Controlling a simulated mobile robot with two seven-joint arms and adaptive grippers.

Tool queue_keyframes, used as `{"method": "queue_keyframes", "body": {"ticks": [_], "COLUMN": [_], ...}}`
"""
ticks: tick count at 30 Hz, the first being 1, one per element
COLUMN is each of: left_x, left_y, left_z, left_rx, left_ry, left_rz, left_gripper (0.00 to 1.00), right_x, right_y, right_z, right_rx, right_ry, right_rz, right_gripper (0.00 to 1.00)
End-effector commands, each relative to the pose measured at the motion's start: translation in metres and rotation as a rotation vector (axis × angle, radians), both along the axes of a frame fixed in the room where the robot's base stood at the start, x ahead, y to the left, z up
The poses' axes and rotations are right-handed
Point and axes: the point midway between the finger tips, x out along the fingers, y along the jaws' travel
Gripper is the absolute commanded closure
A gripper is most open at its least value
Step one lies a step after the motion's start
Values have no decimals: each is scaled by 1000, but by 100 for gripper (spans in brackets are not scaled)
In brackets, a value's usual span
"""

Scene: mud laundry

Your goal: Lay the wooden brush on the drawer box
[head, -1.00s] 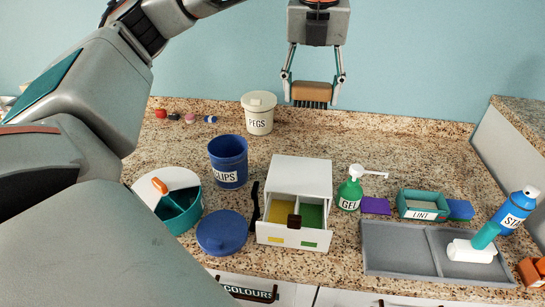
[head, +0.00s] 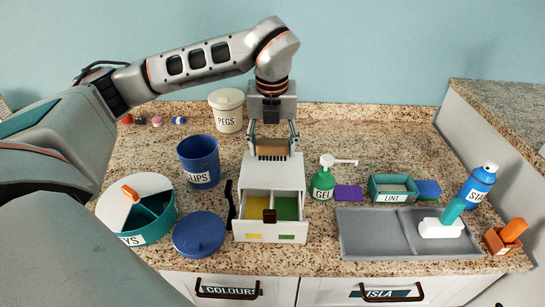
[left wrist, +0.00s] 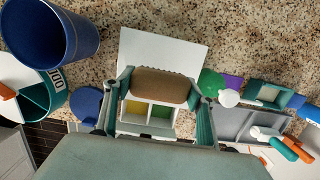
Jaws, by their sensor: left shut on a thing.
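The wooden brush (head: 272,146) is held bristles down between the fingers of my left gripper (head: 272,143). In the left wrist view the brush (left wrist: 162,85) spans between the two fingers, in front of the drawer box. The white drawer box (head: 272,173) stands on the counter with its drawer pulled open. The drawer has a yellow and a green compartment. In the head view the bristles overlap the back part of the box top; I cannot tell whether they touch it. My right gripper is not in view.
A blue CLIPS bin (head: 199,162) and blue lid (head: 199,233) stand left of the box. A black object (head: 230,204) lies against its left side. A green GEL bottle (head: 322,182) stands close on the right, with a grey tray (head: 375,235) beyond. The box top is otherwise clear.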

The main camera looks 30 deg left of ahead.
Motion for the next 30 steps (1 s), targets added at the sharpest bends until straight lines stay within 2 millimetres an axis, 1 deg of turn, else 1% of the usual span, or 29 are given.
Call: {"method": "queue_keyframes", "body": {"ticks": [6,8,21,22,23,24,30], "left_x": [-1,-1,0,0,0,0,0], "left_y": [0,0,0,0,0,0,0], "left_z": [-29,-34,-41,-40,-40,-40,-40], "left_rx": [0,-1,0,0,0,0,0], "left_ry": [2,3,0,0,0,0,0], "left_rz": [-1,-1,-1,-1,-1,-1,0], "left_gripper": [66,66,66,37,29,28,28], "right_x": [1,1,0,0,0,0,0], "right_y": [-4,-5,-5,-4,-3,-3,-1], "right_z": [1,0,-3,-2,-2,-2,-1], "right_rx": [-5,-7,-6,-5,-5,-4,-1], "right_ry": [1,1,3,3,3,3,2], "right_rz": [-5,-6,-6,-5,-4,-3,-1], "right_gripper": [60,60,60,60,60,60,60]}}
